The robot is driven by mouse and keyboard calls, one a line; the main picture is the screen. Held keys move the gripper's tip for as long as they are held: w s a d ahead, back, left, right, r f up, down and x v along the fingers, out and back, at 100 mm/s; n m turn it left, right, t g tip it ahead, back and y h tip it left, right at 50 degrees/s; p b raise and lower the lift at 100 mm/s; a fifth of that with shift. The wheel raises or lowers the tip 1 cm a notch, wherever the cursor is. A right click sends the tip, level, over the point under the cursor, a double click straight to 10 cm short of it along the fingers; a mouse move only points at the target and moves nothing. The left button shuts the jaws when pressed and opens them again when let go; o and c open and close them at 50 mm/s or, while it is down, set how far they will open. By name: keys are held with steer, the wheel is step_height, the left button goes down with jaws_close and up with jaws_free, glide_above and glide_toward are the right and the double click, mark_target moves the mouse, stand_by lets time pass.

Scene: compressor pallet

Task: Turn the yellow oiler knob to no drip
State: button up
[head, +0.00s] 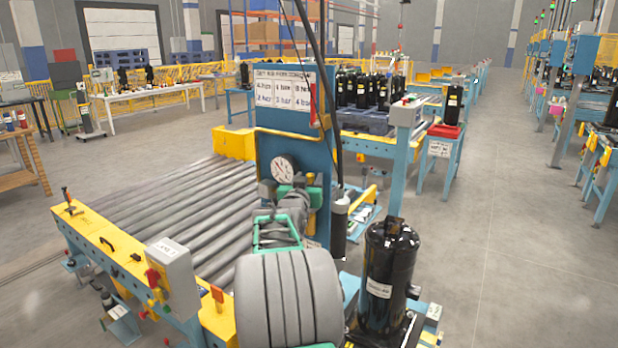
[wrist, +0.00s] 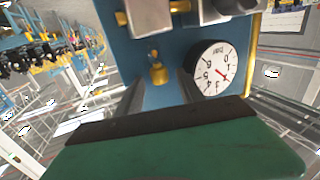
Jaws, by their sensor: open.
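A small yellow knob-like part (wrist: 158,72), apparently the oiler knob, shows on the blue panel (wrist: 205,28) in the wrist view, where the gauge digits look upside down. My gripper (wrist: 160,84) is open, its two dark fingers reaching toward the panel on either side of the yellow part. I cannot tell whether they touch it. A round white gauge (wrist: 212,68) sits right of the fingers. In the head view the gauge (head: 283,168) is on the blue panel (head: 285,110), and my arm hides most of the fittings beside it.
Grey boxes (wrist: 150,14) with brass fittings sit at the top of the wrist view. In the head view a roller conveyor (head: 180,205) lies left of the panel and a black compressor (head: 390,265) stands to the right. Open floor (head: 510,230) lies farther right.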

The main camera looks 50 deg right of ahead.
jaws_close()
stand_by(0.4)
